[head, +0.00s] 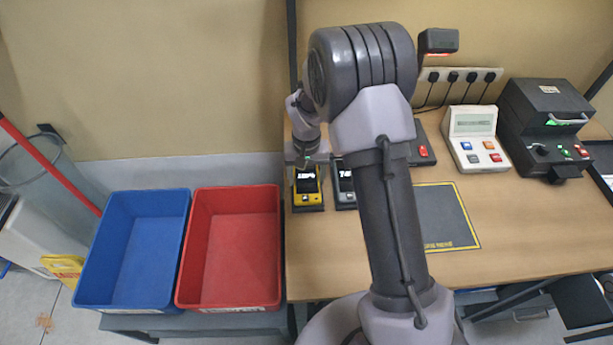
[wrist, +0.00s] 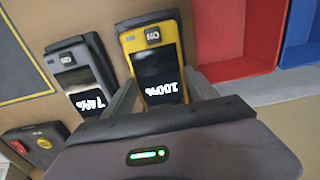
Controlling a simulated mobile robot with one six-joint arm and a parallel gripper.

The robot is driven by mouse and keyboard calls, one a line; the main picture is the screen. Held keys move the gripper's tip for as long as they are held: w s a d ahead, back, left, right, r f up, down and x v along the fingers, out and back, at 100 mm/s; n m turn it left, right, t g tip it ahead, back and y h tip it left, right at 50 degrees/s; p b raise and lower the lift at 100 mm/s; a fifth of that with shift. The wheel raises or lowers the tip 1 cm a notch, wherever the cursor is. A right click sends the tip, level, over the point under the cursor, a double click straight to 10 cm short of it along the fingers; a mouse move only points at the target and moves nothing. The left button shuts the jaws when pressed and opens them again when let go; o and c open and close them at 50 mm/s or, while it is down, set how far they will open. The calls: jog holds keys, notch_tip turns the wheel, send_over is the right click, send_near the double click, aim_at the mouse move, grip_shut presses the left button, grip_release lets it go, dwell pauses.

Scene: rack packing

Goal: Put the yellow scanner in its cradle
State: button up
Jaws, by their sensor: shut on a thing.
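The yellow scanner (head: 308,198) is at the left end of the bench, with a lit screen. In the wrist view the yellow scanner (wrist: 159,70) shows "100%", upside down. A black cradle (wrist: 148,19) shows past its far end; the scanner lies over it and lines up with it. I cannot tell whether it is fully seated. My gripper (wrist: 162,84) has one finger on each side of the scanner and is shut on it. In the head view my gripper (head: 307,160) is above the scanner's back end, partly hiding it.
A grey scanner (wrist: 84,83) reading "74%" sits in a cradle close beside the yellow one. A red bin (head: 232,250) and a blue bin (head: 135,250) stand left of the bench. A dark mat (head: 448,215), a keypad device (head: 475,140) and a black machine (head: 545,130) are to the right.

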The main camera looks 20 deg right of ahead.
aim_at(306, 181)
jog(key=o, duration=1.7)
jog(key=s+a+r+m+t+p, duration=0.15)
jog(key=s+r, duration=0.25)
jog(key=r, duration=0.9)
jog(key=s+r+n+t+p, duration=0.15)
jog(key=s+r, duration=0.25)
jog(key=r, duration=0.9)
jog(key=s+r+t, duration=0.1)
jog(key=s+r, duration=0.1)
jog(key=s, duration=0.4)
jog(key=s+a+r+m+t+y, duration=0.1)
jog(key=s+r, duration=0.1)
jog(key=s, duration=0.4)
jog(key=s+a+r+m+y, duration=0.1)
jog(key=s+r, duration=0.1)
jog(key=s, duration=0.4)
jog(key=shift+s+a+t, duration=0.15)
jog(key=shift+a+t, duration=0.05)
jog(key=shift+t, duration=0.2)
